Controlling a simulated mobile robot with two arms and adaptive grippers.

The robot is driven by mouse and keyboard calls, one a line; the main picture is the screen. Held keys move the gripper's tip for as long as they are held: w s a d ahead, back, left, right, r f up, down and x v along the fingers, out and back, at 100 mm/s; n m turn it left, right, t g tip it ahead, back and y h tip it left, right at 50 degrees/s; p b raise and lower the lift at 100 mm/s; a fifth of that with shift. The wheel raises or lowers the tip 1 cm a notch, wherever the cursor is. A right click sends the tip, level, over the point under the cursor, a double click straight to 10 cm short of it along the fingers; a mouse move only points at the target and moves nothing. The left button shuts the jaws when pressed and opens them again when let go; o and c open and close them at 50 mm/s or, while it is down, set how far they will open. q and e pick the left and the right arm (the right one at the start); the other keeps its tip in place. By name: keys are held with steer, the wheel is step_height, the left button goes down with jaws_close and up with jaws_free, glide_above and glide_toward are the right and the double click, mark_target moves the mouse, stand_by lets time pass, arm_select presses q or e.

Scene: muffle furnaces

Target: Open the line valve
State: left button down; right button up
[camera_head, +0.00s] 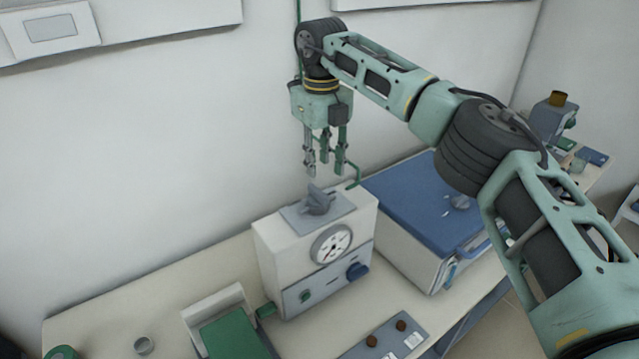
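A white box unit (283,250) stands on the bench, with a round dial (332,244) and a blue knob (357,271) on its front. A grey valve handle (319,201) sits on a grey plate on top of the unit; I take it for the line valve. My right gripper (325,172) points down just above the handle, its fingers apart and empty. A small gap shows between the fingertips and the handle. My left gripper is not in view.
A blue-topped white box (420,205) stands right of the unit, under my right arm. The wall is close behind.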

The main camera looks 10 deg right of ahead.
mark_target(321, 194)
step_height(321, 194, down, 7)
steer(key=p, duration=0.3)
steer(key=shift+f, duration=0.15)
steer(key=shift+s+a+f, duration=0.1)
jaws_close()
